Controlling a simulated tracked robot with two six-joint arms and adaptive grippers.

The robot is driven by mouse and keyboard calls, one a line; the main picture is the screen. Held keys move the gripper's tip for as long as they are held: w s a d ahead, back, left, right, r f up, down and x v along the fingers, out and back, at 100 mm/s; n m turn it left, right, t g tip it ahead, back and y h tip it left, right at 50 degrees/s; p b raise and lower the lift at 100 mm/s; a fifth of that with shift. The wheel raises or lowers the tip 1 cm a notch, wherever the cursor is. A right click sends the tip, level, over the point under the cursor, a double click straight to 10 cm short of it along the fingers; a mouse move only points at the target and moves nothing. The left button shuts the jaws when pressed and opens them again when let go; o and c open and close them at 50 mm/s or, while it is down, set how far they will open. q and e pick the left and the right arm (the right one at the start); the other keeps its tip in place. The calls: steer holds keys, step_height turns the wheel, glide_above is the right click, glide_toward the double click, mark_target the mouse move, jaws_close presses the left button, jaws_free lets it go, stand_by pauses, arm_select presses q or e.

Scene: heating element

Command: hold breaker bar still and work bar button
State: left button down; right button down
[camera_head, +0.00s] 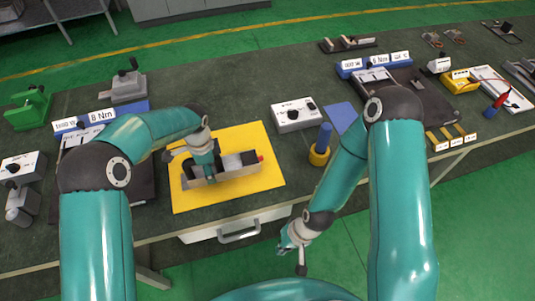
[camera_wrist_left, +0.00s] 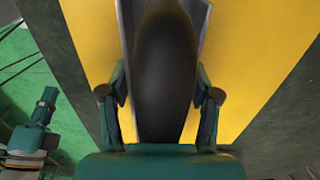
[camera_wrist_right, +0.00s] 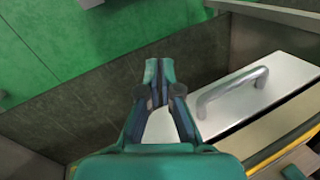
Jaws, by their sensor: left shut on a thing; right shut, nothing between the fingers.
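A grey metal holder (camera_head: 222,177) lies on the yellow mat (camera_head: 245,138), with dark blocks along it and a small red tip (camera_head: 261,158) at its right end. My left gripper (camera_head: 207,176) reaches down over it. In the left wrist view its fingers (camera_wrist_left: 160,98) are shut on a rounded black handle (camera_wrist_left: 165,70), which looks like the breaker bar's grip. The rest of the bar and its button cannot be made out. My right gripper (camera_head: 301,268) hangs in front of the bench edge, away from the mat. In the right wrist view its fingertips (camera_wrist_right: 159,72) are together and empty.
A drawer with a metal handle (camera_head: 239,235) is below the bench edge, near my right gripper. A blue-and-yellow upright tool (camera_head: 320,147) and a white control box (camera_head: 294,115) stand right of the mat. Labelled stations line the bench.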

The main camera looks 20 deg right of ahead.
steer(key=w+r+m+g, duration=0.2)
steer(key=w+r+m, duration=0.1)
steer(key=r+m, duration=0.1)
steer(key=w+d+r+m+g, duration=0.1)
steer(key=w+r+m+g, duration=0.1)
steer(key=w+r+m, duration=0.1)
steer(key=w+d+r+m+g, duration=0.1)
steer(key=w+r+m+g, duration=0.2)
steer(key=r+m, duration=0.1)
steer(key=shift+w+r+m, duration=0.3)
steer(key=shift+w+r, duration=0.05)
steer(key=shift+w, duration=0.05)
steer(key=m+t, duration=0.4)
steer(key=t, duration=0.3)
glide_toward(262, 158)
steer(key=d+r, duration=0.1)
steer(key=d, duration=0.6)
steer(key=shift+w, duration=0.35)
steer(key=x, duration=1)
steer(key=shift+s+a+f, duration=0.1)
steer(key=shift+s+a, duration=0.05)
steer(key=shift+a, duration=0.1)
steer(key=a, duration=0.2)
steer(key=shift+a+r, duration=0.2)
steer(key=shift+a, duration=0.7)
